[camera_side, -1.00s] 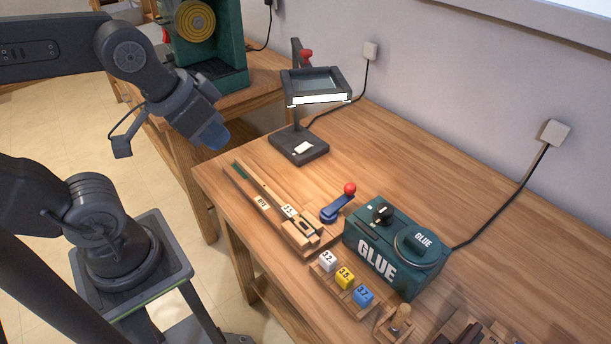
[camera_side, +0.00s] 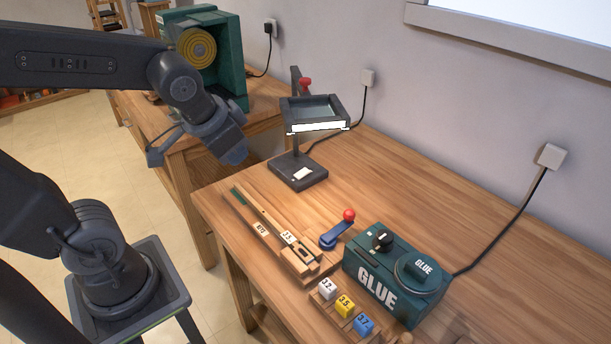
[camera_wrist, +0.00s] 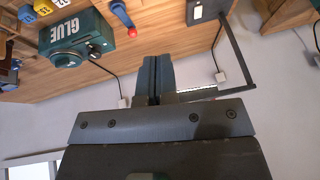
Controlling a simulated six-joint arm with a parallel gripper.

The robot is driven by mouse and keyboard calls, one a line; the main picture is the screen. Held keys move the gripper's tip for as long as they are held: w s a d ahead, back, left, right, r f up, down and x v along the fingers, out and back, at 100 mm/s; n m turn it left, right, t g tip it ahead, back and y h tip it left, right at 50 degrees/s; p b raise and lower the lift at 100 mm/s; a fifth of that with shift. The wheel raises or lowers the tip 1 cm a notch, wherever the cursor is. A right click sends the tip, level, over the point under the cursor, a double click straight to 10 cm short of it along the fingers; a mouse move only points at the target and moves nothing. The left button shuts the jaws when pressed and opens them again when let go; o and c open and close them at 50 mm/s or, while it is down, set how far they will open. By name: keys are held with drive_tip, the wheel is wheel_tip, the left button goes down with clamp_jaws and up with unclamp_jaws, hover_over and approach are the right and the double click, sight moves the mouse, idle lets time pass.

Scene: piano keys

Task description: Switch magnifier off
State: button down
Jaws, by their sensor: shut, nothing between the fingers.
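The magnifier (camera_side: 315,108) stands at the back of the table, a dark frame around a pane on a post. The strip along its front edge (camera_side: 318,127) glows white, so its lamp looks lit. Its dark base (camera_side: 318,180) carries a small pale plate (camera_side: 302,173); I cannot make out a switch position on it. My gripper (camera_side: 236,154) is shut and empty, in the air to the left of the magnifier and apart from it. In the wrist view my shut fingers (camera_wrist: 157,60) point up the picture, and the magnifier base (camera_wrist: 207,11) is at the top, right of them.
A green glue box (camera_side: 395,270), a blue lever with a red knob (camera_side: 335,231), a wooden slide (camera_side: 268,228) and numbered blocks (camera_side: 345,306) stand toward the front. A green machine (camera_side: 208,55) is behind my arm. The table right of the magnifier is clear.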

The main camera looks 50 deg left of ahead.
drive_tip(key=w+a+f+m+y, duration=0.2)
drive_tip(key=w+a+f+m, duration=0.1)
drive_tip(key=w+a+f, duration=0.9)
drive_tip(key=m+t+h, duration=0.3)
drive_tip(key=m+t, duration=0.1)
drive_tip(key=t, duration=0.2)
hover_over(305, 172)
drive_tip(key=s, duration=0.2)
drive_tip(key=shift+w+f, duration=0.1)
drive_tip(key=shift+f, duration=0.55)
drive_tip(key=shift+w+f, duration=0.25)
drive_tip(key=shift+f, duration=1.2)
drive_tip(key=shift+w+f, duration=0.25)
drive_tip(key=shift+f, duration=1.2)
drive_tip(key=shift+w+f, duration=0.25)
drive_tip(key=shift+f, duration=1.2)
drive_tip(key=shift+w+f, duration=0.1)
drive_tip(key=shift+f, duration=0.3)
